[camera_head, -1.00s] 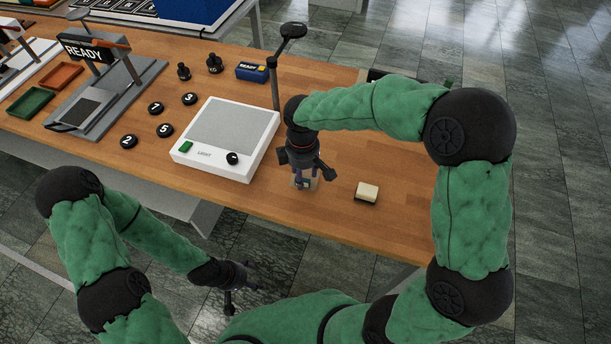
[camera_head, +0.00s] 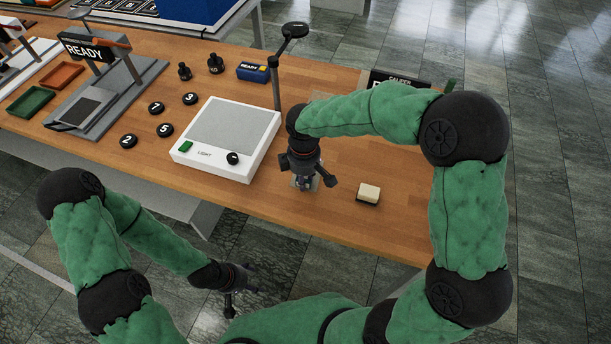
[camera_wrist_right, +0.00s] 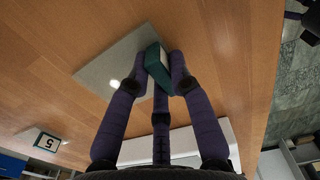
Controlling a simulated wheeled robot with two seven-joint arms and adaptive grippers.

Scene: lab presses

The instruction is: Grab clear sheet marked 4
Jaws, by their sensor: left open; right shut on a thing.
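A clear, pale square sheet (camera_wrist_right: 118,72) with a dark green block-like tab (camera_wrist_right: 157,66) shows in the right wrist view, over the wooden table. My right gripper (camera_wrist_right: 160,72) is shut on the green tab, with its purple fingers around it. No number is readable on the tab. In the head view the same sheet (camera_head: 313,184) shows partly under my right gripper (camera_head: 303,182), right of the light box; I cannot tell whether it touches the table. My left gripper (camera_head: 229,298) is open and empty, low in front of the table edge.
The white light box (camera_head: 226,138) stands left of my right gripper, with a lamp-like post (camera_head: 277,80) behind it. Black numbered discs (camera_head: 165,130), a grey READY press (camera_head: 105,85) and a blue READY box (camera_head: 252,73) stand farther left and back.

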